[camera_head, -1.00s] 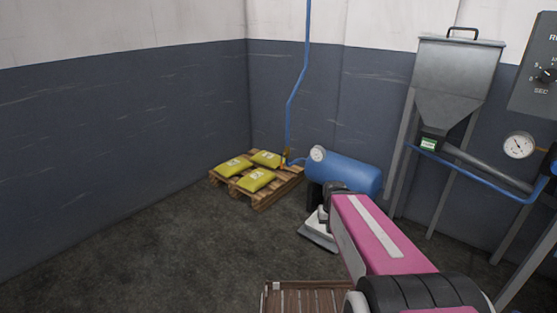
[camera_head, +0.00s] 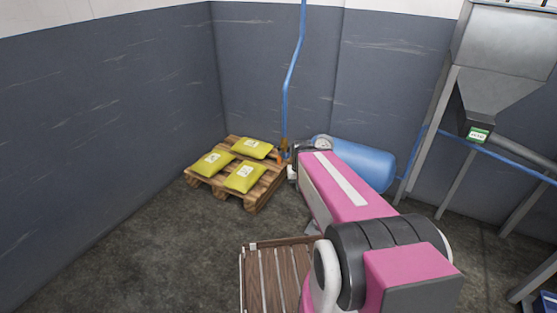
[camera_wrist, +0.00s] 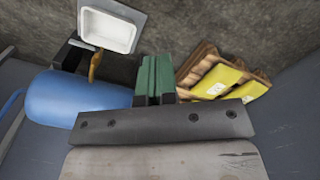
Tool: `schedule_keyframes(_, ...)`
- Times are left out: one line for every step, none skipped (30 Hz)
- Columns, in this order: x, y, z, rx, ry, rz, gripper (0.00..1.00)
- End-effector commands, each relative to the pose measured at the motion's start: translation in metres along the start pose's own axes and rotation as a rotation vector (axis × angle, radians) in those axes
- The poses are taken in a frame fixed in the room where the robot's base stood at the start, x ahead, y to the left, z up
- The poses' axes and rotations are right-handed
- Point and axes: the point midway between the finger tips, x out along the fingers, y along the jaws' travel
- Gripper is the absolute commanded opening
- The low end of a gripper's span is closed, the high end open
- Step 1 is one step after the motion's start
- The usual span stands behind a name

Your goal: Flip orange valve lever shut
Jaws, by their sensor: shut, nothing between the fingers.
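A small orange part (camera_head: 284,153), which looks like the valve lever, sits at the foot of the blue pipe (camera_head: 287,100) between the pallet and the blue tank (camera_head: 362,167). Its exact angle is too small to tell. In the wrist view, an orange-brown flat piece (camera_wrist: 95,66) stands beside the blue tank (camera_wrist: 75,98); I cannot tell whether it is the lever. My gripper (camera_wrist: 155,62) shows green fingers, shut and empty, between the tank and the pallet. In the head view, my arm hides most of the gripper, near the tank's left end.
A wooden pallet (camera_head: 262,195) with yellow bags (camera_head: 246,177) stands left of the tank. A white tray (camera_wrist: 108,30) lies near the tank. A slatted wooden surface (camera_head: 262,285) is at the front. A steel hopper (camera_head: 495,75) stands right. The floor at left is clear.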

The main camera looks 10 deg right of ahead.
Motion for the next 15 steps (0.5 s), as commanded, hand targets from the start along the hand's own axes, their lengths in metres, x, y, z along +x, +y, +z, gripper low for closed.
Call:
schedule_keyframes(0.000,0.000,0.000,0.000,0.000,0.000,0.00)
schedule_keyframes(0.000,0.000,0.000,0.000,0.000,0.000,0.00)
schedule_keyframes(0.000,0.000,0.000,0.000,0.000,0.000,0.00)
schedule_keyframes(0.000,0.000,0.000,0.000,0.000,0.000,0.00)
schedule_keyframes(0.000,0.000,0.000,0.000,0.000,0.000,0.00)
schedule_keyframes(0.000,0.000,0.000,0.000,0.000,0.000,0.00)
schedule_keyframes(0.000,0.000,0.000,0.000,0.000,0.000,0.00)
schedule_keyframes(0.000,0.000,0.000,0.000,0.000,0.000,0.00)
schedule_keyframes(0.000,0.000,0.000,0.000,0.000,0.000,0.00)
schedule_keyframes(0.000,0.000,0.000,0.000,0.000,0.000,0.00)
schedule_keyframes(0.001,0.000,-0.001,0.001,-0.001,-0.003,0.00)
schedule_keyframes(0.002,0.000,-0.002,0.002,-0.002,-0.010,0.00)
schedule_keyframes(0.004,-0.001,-0.004,0.004,-0.005,-0.019,0.00)
schedule_keyframes(0.006,-0.001,-0.007,0.006,-0.008,-0.032,0.00)
schedule_keyframes(0.011,-0.003,-0.012,0.011,-0.013,-0.056,0.00)
